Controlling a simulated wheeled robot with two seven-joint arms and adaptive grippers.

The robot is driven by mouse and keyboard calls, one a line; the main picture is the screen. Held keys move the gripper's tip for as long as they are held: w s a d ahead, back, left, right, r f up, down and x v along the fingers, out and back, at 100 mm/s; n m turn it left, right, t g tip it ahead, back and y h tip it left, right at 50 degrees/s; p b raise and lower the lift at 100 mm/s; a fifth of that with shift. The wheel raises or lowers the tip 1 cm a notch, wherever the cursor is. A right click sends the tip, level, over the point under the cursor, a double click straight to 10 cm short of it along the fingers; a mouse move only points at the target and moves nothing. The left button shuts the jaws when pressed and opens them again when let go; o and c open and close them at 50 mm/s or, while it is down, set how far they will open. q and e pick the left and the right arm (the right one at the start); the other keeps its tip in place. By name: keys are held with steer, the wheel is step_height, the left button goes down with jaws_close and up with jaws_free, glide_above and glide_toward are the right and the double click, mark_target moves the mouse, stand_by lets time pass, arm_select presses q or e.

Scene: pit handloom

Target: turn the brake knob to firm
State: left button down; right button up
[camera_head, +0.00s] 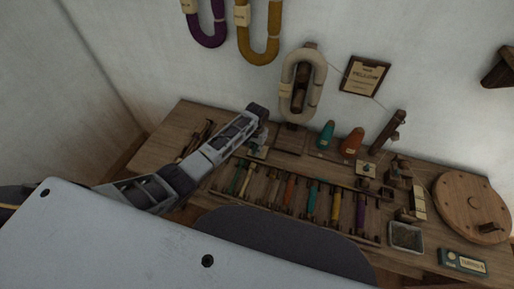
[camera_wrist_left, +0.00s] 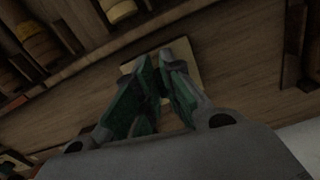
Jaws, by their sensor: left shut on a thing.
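My left arm comes in from the left, and my left gripper (camera_head: 257,143) points down at a small pale plate (camera_head: 258,154) on the wooden bench. In the left wrist view, the green-padded fingers (camera_wrist_left: 163,66) are close together over the pale plate (camera_wrist_left: 198,74). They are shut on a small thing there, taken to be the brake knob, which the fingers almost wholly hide. Its setting cannot be read. My right gripper is not in view.
A rack of coloured bobbins (camera_head: 290,191) lies along the bench front. A cream yarn hank (camera_head: 287,88) hangs behind, beside teal (camera_head: 325,135) and orange (camera_head: 352,141) cones. A second small plate (camera_head: 366,169), a grey tray (camera_head: 406,236) and a round wooden disc (camera_head: 469,206) are on the right.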

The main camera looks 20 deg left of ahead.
arm_select(q)
steer(key=m+p, duration=0.2)
steer(key=shift+a+r+m, duration=0.15)
steer(key=shift+m, duration=0.55)
steer(key=shift+w+m+p, duration=0.1)
steer(key=shift+m+p, duration=0.25)
steer(key=shift+m, duration=0.05)
steer(key=shift+a+m, duration=0.15)
steer(key=shift+m, duration=0.55)
steer(key=shift+w+m+p, duration=0.1)
steer(key=shift+m+p, duration=0.35)
steer(key=shift+m, duration=0.25)
steer(key=shift+w+a+m, duration=0.15)
steer(key=shift+m, duration=1.55)
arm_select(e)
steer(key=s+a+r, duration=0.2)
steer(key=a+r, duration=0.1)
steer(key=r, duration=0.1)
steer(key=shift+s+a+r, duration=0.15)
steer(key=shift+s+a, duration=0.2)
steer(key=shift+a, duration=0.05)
